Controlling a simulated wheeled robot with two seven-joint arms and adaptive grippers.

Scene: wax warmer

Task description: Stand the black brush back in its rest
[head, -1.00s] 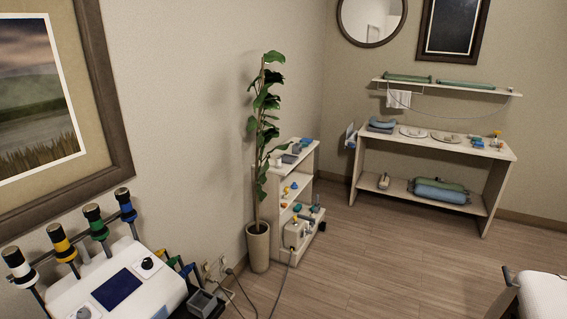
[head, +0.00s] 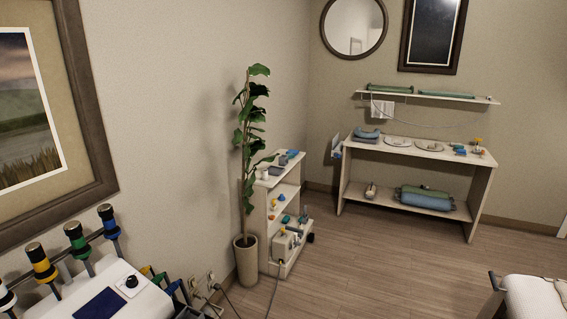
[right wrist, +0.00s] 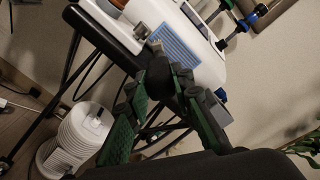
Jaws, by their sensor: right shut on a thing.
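In the right wrist view my right gripper (right wrist: 160,84), with dark fingers and green pads, is shut on the black brush (right wrist: 157,72). The brush's short pale tip points up the picture, in front of a white unit (right wrist: 185,28) with a blue ribbed panel. I cannot tell whether the tip touches the unit. The fingers hide part of the brush. The head view shows a white unit (head: 130,297) at the lower left, with a row of colour-banded holders behind it. I cannot make out which part is the brush's rest. Neither gripper shows in the head view.
A black-edged stand (right wrist: 105,30) with thin legs and loose cables is beside my right gripper. A white ribbed cylinder (right wrist: 72,142) stands below. Farther off are a potted plant (head: 247,262), a small shelf cart (head: 262,228) and a long table (head: 480,158). The middle floor is clear.

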